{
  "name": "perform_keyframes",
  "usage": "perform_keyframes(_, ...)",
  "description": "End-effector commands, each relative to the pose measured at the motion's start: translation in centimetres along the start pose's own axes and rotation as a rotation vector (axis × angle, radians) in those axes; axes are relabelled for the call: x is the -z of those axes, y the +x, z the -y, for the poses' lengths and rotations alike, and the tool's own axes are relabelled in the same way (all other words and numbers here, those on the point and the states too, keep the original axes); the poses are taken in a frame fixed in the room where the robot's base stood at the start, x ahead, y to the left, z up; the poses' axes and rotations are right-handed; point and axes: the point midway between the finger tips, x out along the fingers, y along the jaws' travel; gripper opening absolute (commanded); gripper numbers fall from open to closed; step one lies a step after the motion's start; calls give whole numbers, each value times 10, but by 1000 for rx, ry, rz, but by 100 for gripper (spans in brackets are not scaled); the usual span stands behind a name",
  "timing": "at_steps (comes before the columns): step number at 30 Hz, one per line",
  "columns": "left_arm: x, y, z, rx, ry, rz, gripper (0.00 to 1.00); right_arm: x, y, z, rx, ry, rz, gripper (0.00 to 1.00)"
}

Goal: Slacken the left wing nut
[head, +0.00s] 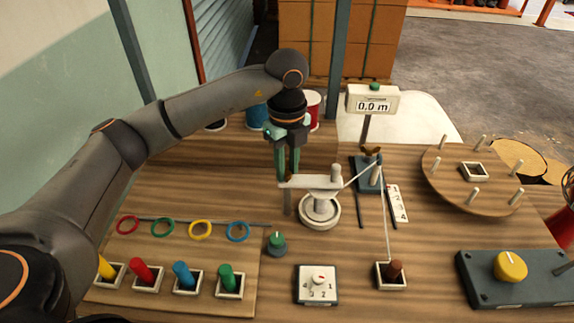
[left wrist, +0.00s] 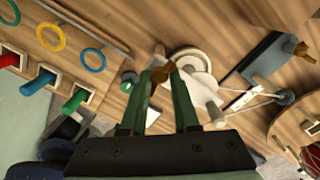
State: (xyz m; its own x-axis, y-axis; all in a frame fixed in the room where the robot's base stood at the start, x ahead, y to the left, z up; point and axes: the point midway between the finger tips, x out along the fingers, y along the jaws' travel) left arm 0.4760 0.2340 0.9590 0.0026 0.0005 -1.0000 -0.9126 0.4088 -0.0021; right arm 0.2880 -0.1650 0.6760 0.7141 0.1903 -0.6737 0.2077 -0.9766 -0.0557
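A brown-gold wing nut (left wrist: 160,73) shows at the fingertips of my left gripper (left wrist: 162,76) in the left wrist view. A second wing nut (head: 371,150) sits on a blue-grey block (head: 366,178) to the right, and also shows in the left wrist view (left wrist: 300,48). My right gripper is out of view.
A display (head: 373,104) reads 0.0 m. A green knob (head: 277,241) and a white dial box (head: 317,284) stand in front. Coloured pegs and rings are at left. A pegged round board (head: 478,178) is at right. A cord runs to a brown peg (head: 395,270).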

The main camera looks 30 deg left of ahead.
Motion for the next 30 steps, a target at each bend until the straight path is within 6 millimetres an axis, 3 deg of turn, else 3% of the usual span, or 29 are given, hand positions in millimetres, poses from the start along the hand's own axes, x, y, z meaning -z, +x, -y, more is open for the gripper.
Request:
perform_keyframes(1,0,-1,0,3,-1,1,35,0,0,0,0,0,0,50)
perform_keyframes(7,0,0,0,0,1,-1,57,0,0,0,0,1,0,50)
perform_keyframes(17,0,-5,0,0,1,-1,57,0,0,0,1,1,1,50)
perform_keyframes(20,0,-17,0,2,1,0,57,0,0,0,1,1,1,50)
perform_keyframes(30,0,-93,1,4,0,2,57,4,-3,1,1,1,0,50)
